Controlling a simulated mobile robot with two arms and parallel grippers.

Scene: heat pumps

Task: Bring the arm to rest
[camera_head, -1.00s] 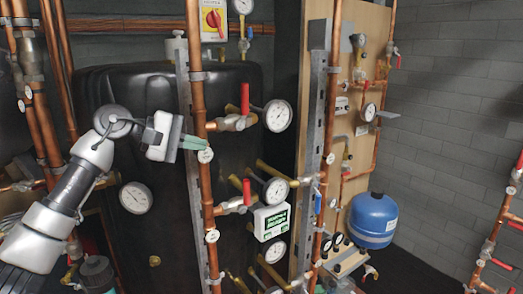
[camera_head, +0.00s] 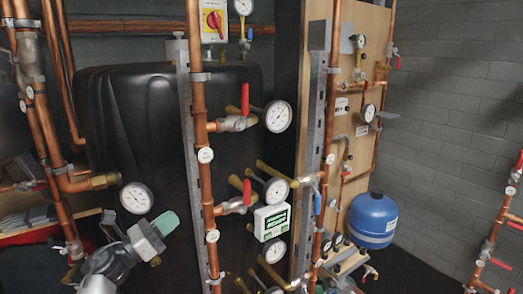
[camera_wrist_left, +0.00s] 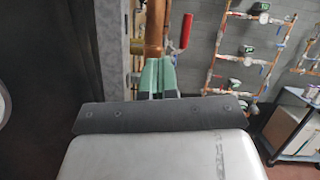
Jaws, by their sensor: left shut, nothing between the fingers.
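My left arm comes in from the lower left in the head view. Its gripper (camera_head: 165,222) is low in front of the black tank (camera_head: 130,130), left of the vertical copper pipe (camera_head: 199,110). In the left wrist view the green fingers (camera_wrist_left: 157,77) are together, with nothing between them. Behind them in that view are a copper pipe (camera_wrist_left: 154,30) and a red lever handle (camera_wrist_left: 186,32).
Red-handled valves (camera_head: 245,98) and round gauges (camera_head: 278,116) stick out from the pipe. A green-screened box (camera_head: 272,221) sits below them. A wooden board with pipework and a blue vessel (camera_head: 372,220) stand to the right. A grey brick wall (camera_head: 440,120) is behind.

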